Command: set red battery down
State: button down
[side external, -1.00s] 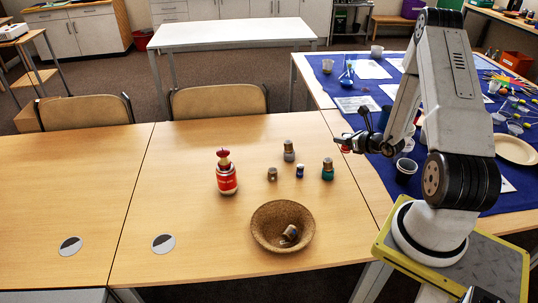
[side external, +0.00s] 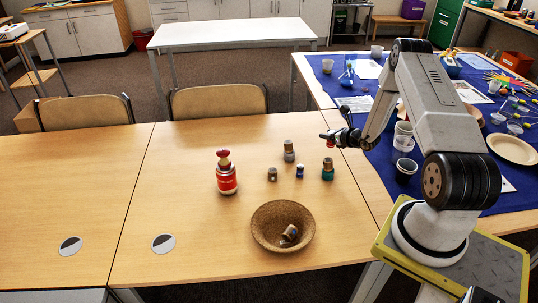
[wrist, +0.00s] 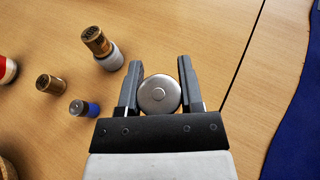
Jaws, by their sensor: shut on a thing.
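My gripper (side external: 326,137) is shut on the red battery (side external: 331,147) and holds it above the table, near the table's right seam. In the wrist view the battery's round silver end (wrist: 159,93) shows between the two fingers (wrist: 158,85), and its red side is hidden. In the side view a teal battery (side external: 328,172) stands on the table below my gripper. A blue battery (side external: 299,171) and a small brown one (side external: 272,174) stand to its left. A brown-topped grey stack (side external: 289,152) stands behind them.
A large red cylinder (side external: 227,181) with a white band and a smaller red-and-tan thing on top stands at left. A cork-brown bowl (side external: 262,232) in front holds a battery (side external: 290,232). The left table is clear. A blue cloth (side external: 383,180) with cups and craft things lies at right.

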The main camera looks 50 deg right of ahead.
jog(key=shift+w+d+f, duration=0.35)
jog(key=shift+w+f, duration=0.1)
jog(key=shift+f, duration=0.2)
jog(key=shift+w+d+f, duration=0.35)
jog(key=shift+w+f, duration=0.05)
jog(key=shift+f, duration=0.25)
jog(key=shift+w+d+f, duration=0.35)
jog(key=shift+w+f, duration=0.1)
jog(key=shift+f, duration=0.2)
jog(key=shift+w+d+f, duration=0.1)
jog(key=shift+w+f, duration=0.1)
jog(key=shift+f, duration=1.55)
jog(key=shift+f, duration=0.1)
jog(key=shift+c, duration=1.2)
grip_release()
jog(key=shift+s, duration=0.1)
jog(key=shift+v, duration=3.75)
